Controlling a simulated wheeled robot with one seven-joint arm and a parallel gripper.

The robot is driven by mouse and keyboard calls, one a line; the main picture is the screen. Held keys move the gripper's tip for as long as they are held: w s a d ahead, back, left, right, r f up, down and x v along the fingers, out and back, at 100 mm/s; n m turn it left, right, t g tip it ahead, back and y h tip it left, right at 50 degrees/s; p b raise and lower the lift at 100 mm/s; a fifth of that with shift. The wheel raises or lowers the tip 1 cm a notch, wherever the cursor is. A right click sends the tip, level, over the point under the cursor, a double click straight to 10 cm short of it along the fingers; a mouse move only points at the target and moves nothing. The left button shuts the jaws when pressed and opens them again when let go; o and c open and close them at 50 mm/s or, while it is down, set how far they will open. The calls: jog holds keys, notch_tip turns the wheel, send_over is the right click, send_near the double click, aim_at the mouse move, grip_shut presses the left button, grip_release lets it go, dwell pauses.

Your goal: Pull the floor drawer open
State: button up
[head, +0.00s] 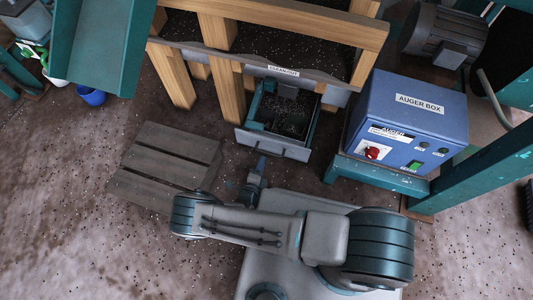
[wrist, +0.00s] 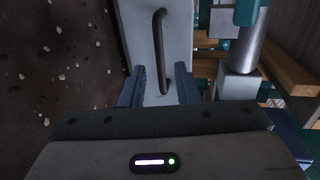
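The floor drawer (head: 272,144) stands out under the wooden bench, below a "CLEANOUT" label, and its dark inside with soil bits shows from above. Its pale grey front fills the top middle of the wrist view (wrist: 178,48), with a dark bar handle (wrist: 158,45) on it. My gripper (head: 261,164) is just in front of the drawer front in the head view. In the wrist view my gripper (wrist: 160,78) has its two blue fingers apart, with the near end of the handle in line with the gap. I cannot tell whether the fingers touch the handle or front.
A grey slatted pallet (head: 168,162) lies on the floor left of my gripper. A blue auger control box (head: 408,115) on a teal stand (head: 376,175) is close on the right. Wooden legs (head: 230,92) flank the drawer. Speckled floor (head: 70,180) at the left is open.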

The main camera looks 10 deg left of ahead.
aim_at(266, 153)
jog(key=b+x, duration=0.1)
jog(key=x, duration=0.6)
jog(key=shift+b, duration=0.3)
grip_shut()
